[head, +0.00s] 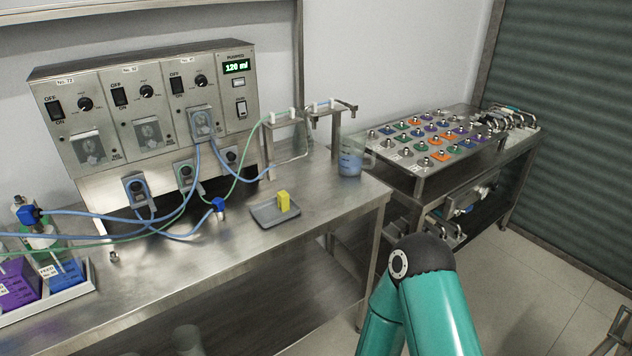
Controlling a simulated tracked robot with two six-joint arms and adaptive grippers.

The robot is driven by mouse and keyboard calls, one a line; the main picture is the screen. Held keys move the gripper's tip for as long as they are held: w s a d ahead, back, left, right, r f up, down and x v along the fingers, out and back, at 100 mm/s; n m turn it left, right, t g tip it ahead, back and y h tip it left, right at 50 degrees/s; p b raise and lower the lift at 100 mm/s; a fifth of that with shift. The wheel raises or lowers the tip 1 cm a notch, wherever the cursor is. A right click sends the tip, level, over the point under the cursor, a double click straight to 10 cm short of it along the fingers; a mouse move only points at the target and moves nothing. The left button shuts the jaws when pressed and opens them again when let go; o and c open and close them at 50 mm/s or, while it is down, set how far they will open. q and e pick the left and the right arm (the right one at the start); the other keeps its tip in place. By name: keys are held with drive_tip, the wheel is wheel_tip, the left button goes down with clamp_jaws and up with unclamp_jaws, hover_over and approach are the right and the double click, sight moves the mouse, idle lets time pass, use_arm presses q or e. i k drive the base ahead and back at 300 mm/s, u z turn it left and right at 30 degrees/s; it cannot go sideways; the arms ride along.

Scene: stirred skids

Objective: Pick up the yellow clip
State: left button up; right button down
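The yellow clip (283,201) is a small yellow block standing upright in a shallow dark grey tray (262,217) on the steel bench, near its front edge. Nothing covers it. A teal arm link of mine with a dark joint rises at the bottom right, in front of the bench and apart from the clip. Neither of my grippers shows in the head view.
The steel bench (190,265) has bare room left of the tray. A beaker of blue liquid (350,163) stands right. A pump panel (150,110) backs the bench. A second table (425,180) holds coloured fittings.

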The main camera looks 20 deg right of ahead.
sight(283, 198)
drive_tip(key=z, duration=0.45)
drive_tip(key=i, duration=0.95)
drive_tip(key=z, duration=0.8)
drive_tip(key=k, duration=0.7)
drive_tip(key=z, duration=0.15)
drive_tip(key=i, duration=0.8)
drive_tip(key=u, duration=0.05)
